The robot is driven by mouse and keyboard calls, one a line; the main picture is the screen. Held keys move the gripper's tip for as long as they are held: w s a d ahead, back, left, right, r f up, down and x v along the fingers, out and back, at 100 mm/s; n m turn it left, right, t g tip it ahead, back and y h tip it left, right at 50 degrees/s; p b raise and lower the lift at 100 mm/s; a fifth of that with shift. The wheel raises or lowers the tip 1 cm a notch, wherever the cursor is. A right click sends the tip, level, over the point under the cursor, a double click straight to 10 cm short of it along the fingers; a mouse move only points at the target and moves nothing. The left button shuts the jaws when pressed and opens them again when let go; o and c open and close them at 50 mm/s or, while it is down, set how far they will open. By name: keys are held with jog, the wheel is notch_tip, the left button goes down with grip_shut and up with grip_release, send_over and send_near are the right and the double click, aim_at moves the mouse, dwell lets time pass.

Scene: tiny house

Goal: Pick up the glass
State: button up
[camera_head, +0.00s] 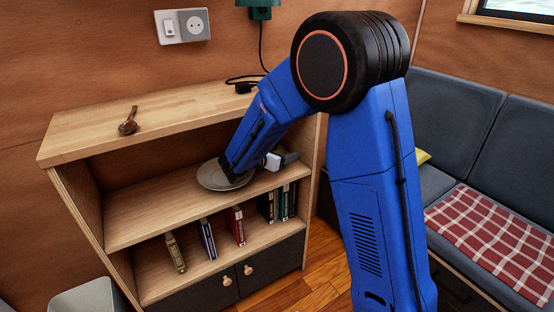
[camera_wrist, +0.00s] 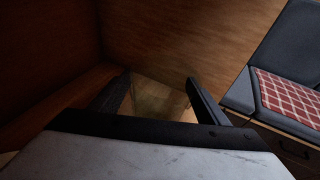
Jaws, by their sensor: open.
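My gripper (camera_wrist: 157,78) is open inside the shelf unit, with one dark finger on each side of the wrist view. Between the fingers is a dim, pale, see-through shape that looks like the glass (camera_wrist: 155,100). Its outline is faint, and I cannot tell whether either finger touches it. In the head view my gripper (camera_head: 280,161) reaches over the upper shelf near its right end, and I cannot make out the glass there; my arm covers part of that shelf.
A grey plate (camera_head: 213,180) lies on the upper shelf beside my gripper. Several books (camera_head: 236,224) stand on the shelf below. The wooden top (camera_head: 170,118) is close above my arm and holds a brown spoon-like object (camera_head: 129,122). The unit's right side wall is near my gripper.

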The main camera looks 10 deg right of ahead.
jog(key=c, duration=1.2)
jog(key=shift+c, duration=0.2)
jog(key=shift+a+r, duration=0.1)
jog(key=shift+r, duration=0.05)
